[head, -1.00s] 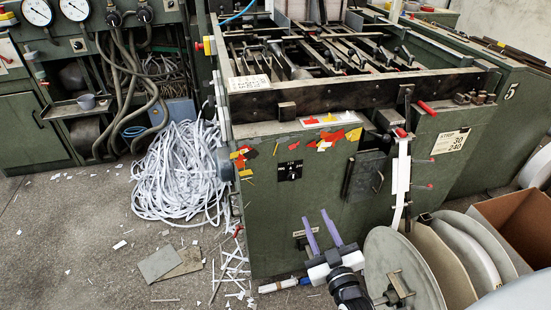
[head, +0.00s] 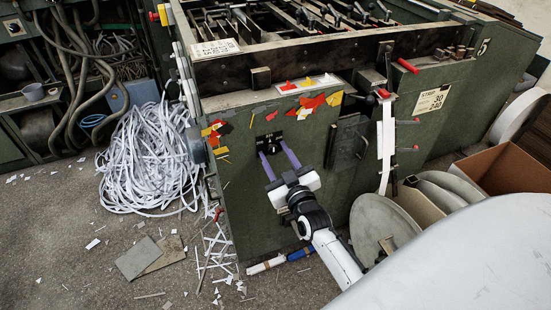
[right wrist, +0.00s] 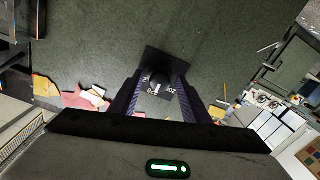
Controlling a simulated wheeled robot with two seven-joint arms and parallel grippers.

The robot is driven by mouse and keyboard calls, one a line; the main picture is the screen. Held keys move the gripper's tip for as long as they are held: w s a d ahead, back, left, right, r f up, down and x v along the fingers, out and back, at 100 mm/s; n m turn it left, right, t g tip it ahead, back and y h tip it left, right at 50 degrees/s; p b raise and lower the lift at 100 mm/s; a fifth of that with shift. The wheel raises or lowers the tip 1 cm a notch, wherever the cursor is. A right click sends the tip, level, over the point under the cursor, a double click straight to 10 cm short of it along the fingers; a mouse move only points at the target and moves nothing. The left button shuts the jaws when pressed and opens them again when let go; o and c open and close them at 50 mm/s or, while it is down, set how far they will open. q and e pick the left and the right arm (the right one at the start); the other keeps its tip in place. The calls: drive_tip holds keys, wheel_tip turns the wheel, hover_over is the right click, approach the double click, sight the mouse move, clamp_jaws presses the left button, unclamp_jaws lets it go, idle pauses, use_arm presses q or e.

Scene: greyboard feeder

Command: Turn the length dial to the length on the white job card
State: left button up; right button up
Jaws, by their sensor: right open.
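The length dial (head: 270,143) is a black plate with a round knob on the green front of the machine. In the right wrist view the dial's knob (right wrist: 159,76) is dark, with a small white mark and partly hidden white numbers. I cannot read its setting. My right gripper (head: 275,152) has its purple fingers at the dial. In the right wrist view its fingers (right wrist: 159,84) stand open on both sides of the knob; contact cannot be told. The white job card (head: 432,100) on the machine front reads 30 and 240. My left gripper is not in view.
Red and yellow scraps (head: 312,102) lie on the ledge above the dial. A small dark door (head: 346,142) and a hanging white strip (head: 386,145) are to the right. Discs (head: 378,222) and a cardboard box (head: 500,168) stand lower right. White strips (head: 150,160) heap at left.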

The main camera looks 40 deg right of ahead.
drive_tip(key=shift+w, duration=0.1)
drive_tip(key=c, duration=1)
drive_tip(key=shift+c, duration=0.2)
drive_tip(key=shift+m, duration=0.3)
drive_tip(key=m+p, duration=0.1)
drive_tip(key=m, duration=0.4)
drive_tip(key=shift+p, duration=0.3)
drive_tip(key=m, duration=0.6)
drive_tip(key=shift+m, duration=0.3)
drive_tip(key=o, duration=1)
drive_tip(key=shift+o, duration=0.2)
